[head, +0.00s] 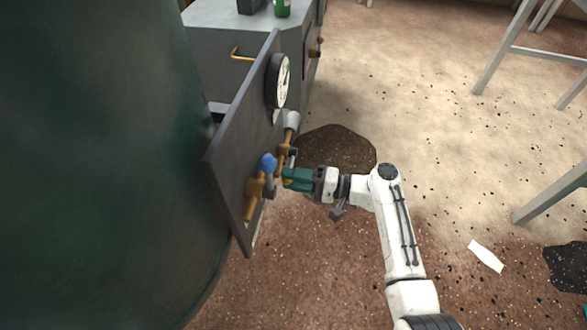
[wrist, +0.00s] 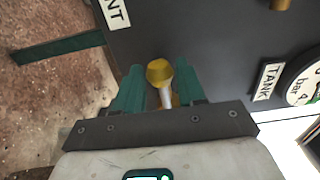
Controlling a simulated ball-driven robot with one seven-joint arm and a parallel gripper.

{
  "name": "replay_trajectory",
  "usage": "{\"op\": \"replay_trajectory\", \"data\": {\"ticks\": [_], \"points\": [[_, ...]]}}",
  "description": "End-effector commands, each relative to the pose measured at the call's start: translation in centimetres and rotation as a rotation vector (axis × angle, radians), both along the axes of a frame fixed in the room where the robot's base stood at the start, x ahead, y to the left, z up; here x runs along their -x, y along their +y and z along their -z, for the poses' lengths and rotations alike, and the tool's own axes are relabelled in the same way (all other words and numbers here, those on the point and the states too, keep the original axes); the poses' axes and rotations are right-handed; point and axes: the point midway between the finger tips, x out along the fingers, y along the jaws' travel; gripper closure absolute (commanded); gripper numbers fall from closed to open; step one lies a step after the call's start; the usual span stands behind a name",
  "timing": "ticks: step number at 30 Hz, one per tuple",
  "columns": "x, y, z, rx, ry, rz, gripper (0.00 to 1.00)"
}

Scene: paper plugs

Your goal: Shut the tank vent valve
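A dark grey panel (head: 238,140) stands tilted beside the large dark green tank (head: 90,160). On it are a brass valve with a blue cap (head: 268,162) and a brass fitting with a grey cap (head: 292,121). My gripper (head: 287,180) is at the panel, just right of the blue-capped valve. In the wrist view its teal fingers (wrist: 160,85) stand on either side of a yellow knob (wrist: 159,71) with a silver stem. I cannot tell whether both fingers press on it. A label ending in "NT" (wrist: 115,14) is partly cut off at the top left.
A round gauge (head: 279,80) is higher on the panel, with a "TANK" label (wrist: 268,81) beside it. A grey cabinet (head: 225,50) stands behind. A dark patch (head: 340,145) lies on the floor.

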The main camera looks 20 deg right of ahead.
Motion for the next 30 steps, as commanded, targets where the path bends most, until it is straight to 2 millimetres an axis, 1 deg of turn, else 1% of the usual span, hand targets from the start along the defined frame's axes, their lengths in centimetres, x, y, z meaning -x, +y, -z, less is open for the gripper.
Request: {"op": "replay_trajectory", "data": {"ticks": [1,6,7,14,17,30], "points": [[0.0,0.0,0.0,0.000,0.000,0.000,0.66],[0.0,0.0,0.0,0.000,0.000,0.000,0.82],[0.0,0.0,0.0,0.000,0.000,0.000,0.83],[0.0,0.0,0.0,-0.001,0.001,0.000,0.84],[0.0,0.0,-0.3,-0.009,0.012,0.000,0.84],[-0.2,-0.2,-2.1,-0.118,0.164,0.001,0.84]]}}
